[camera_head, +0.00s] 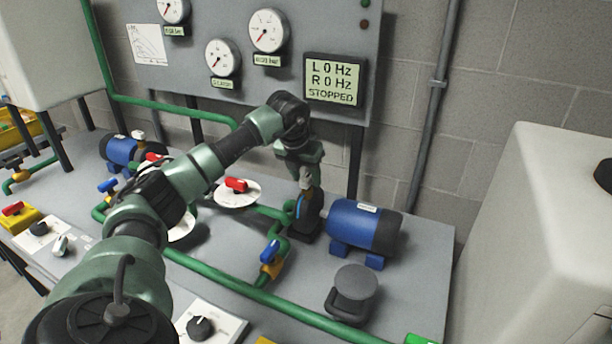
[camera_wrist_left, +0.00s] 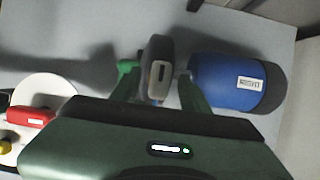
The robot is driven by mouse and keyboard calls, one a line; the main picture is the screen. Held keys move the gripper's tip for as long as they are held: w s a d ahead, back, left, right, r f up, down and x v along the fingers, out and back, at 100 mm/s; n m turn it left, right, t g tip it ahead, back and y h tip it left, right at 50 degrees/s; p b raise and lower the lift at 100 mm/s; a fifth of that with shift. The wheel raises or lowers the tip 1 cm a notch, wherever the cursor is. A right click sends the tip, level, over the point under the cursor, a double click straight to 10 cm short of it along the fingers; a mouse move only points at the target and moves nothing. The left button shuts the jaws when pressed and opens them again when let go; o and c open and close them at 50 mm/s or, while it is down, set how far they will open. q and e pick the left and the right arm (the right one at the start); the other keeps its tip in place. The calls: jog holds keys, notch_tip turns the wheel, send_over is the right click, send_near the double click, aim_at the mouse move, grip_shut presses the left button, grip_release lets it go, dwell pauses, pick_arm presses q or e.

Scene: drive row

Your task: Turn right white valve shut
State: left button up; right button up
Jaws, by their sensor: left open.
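The right white valve's pale grey-white handle (camera_head: 306,179) stands above the dark pump body beside the right blue motor (camera_head: 352,228). In the left wrist view the handle (camera_wrist_left: 158,72) lies between my fingers, lengthwise up the picture. My left gripper (camera_head: 301,166) points down over the handle from above. It is open, with a finger on each side and a narrow gap showing; it partly hides the valve in the head view. The left white valve's handle (camera_head: 138,135) sits by the left blue motor (camera_head: 119,150). My right gripper is out of view.
Red-handled valves (camera_head: 236,185) with white discs and a blue-handled valve (camera_head: 270,252) stand nearby on green pipes. A grey stool-shaped part (camera_head: 352,291) is in front of the motor. The panel display (camera_head: 333,80) reads L 0 Hz, R 0 Hz, STOPPED.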

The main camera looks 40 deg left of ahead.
pick_arm(q)
grip_shut()
jog(key=shift+m, duration=0.3)
jog(key=m+h+p, duration=0.1)
jog(key=m, duration=0.1)
jog(key=m+h+p, duration=0.1)
jog(key=m, duration=0.1)
jog(key=shift+a+r, duration=0.1)
jog(key=shift+a, duration=0.1)
jog(key=m+h+p, duration=0.1)
jog(key=m, duration=0.2)
jog(key=m+h+p, duration=0.1)
jog(key=m, duration=0.2)
jog(key=shift+w+a, duration=0.1)
jog(key=shift+w, duration=0.05)
jog(key=m+g+h, duration=0.1)
jog(key=m, duration=0.2)
jog(key=shift+w, duration=0.1)
jog(key=shift+a+m+g+h+b, duration=0.1)
jog(key=shift+m+g+h+b, duration=0.25)
jog(key=shift+m, duration=0.75)
jog(key=shift+m+g+h+b, duration=0.15)
jog(key=shift+m+g, duration=0.4)
jog(key=shift+m, duration=0.55)
